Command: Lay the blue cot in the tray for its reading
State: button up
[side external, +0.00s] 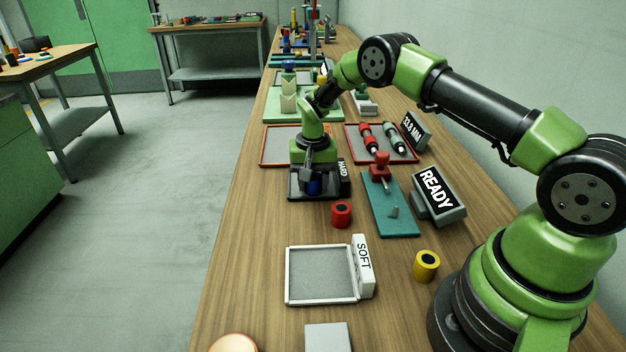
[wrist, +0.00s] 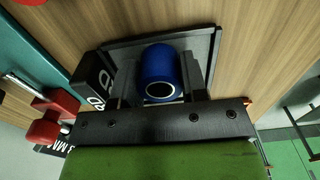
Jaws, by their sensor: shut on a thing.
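My gripper (side external: 313,182) is shut on the blue cot (side external: 314,187), a short blue cylinder with a pale-rimmed dark bore. In the wrist view the blue cot (wrist: 160,68) lies between the two fingers, its bore end facing the camera. It is over the dark tray (side external: 296,194) marked HARD, which also shows behind the cot in the wrist view (wrist: 118,54). I cannot tell whether the cot touches the tray floor. The gripper hides much of the cot and tray in the side view.
A red cot (side external: 341,214) and a yellow cot (side external: 426,266) stand on the bench. A white-rimmed tray marked SOFT (side external: 287,276) is nearer the camera. A teal plate with a red-topped tool (side external: 390,218) and a READY display (side external: 437,194) stand to the right.

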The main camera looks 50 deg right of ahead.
jog(key=shift+f, duration=0.15)
jog(key=o, duration=1)
